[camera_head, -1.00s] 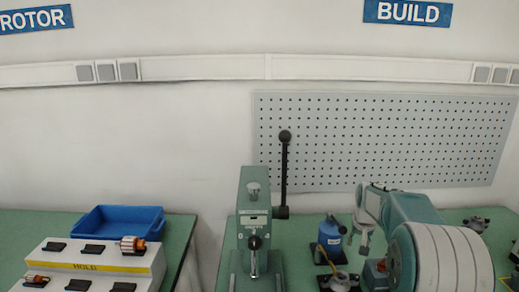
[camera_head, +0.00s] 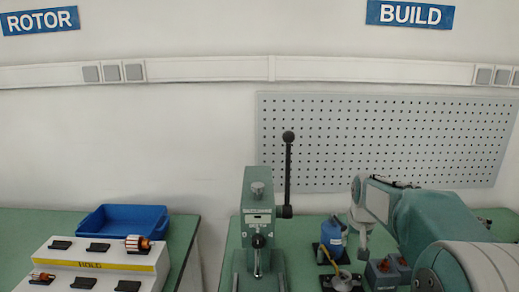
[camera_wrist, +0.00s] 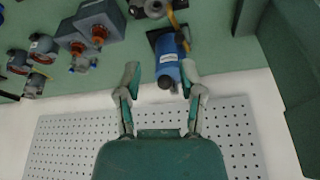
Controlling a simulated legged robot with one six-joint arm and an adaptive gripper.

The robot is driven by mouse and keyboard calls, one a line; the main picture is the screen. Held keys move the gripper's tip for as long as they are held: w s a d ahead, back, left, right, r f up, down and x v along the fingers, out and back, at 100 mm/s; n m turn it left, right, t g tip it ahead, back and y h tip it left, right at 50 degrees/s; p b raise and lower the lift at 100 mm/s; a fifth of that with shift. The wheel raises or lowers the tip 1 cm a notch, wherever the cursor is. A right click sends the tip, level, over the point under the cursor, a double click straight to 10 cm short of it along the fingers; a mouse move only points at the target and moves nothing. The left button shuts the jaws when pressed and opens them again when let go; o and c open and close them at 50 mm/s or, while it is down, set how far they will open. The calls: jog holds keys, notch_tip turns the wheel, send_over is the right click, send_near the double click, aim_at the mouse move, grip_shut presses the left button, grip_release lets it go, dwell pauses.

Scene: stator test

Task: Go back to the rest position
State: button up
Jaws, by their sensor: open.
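My gripper (camera_wrist: 160,95) shows in the wrist view with its two fingers spread apart and nothing between them that it grips. The fingers are small there and partly hidden by the arm.
A green lever press (camera_head: 258,225) stands left of my arm. A pegboard (camera_head: 385,140) covers the wall behind.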

jog(key=s+a+r, duration=0.1)
jog(key=s+a, duration=0.2)
jog(key=s, duration=0.7)
jog(key=s+a+r+n+t, duration=0.1)
jog(key=s+a, duration=0.2)
jog(key=s, duration=0.7)
jog(key=s+a+r+n+t, duration=0.1)
jog(key=s+a, duration=0.2)
jog(key=s, duration=0.7)
jog(key=shift+s+a+y, duration=0.15)
jog(key=shift+a+y, duration=0.05)
jog(key=shift+y, duration=0.1)
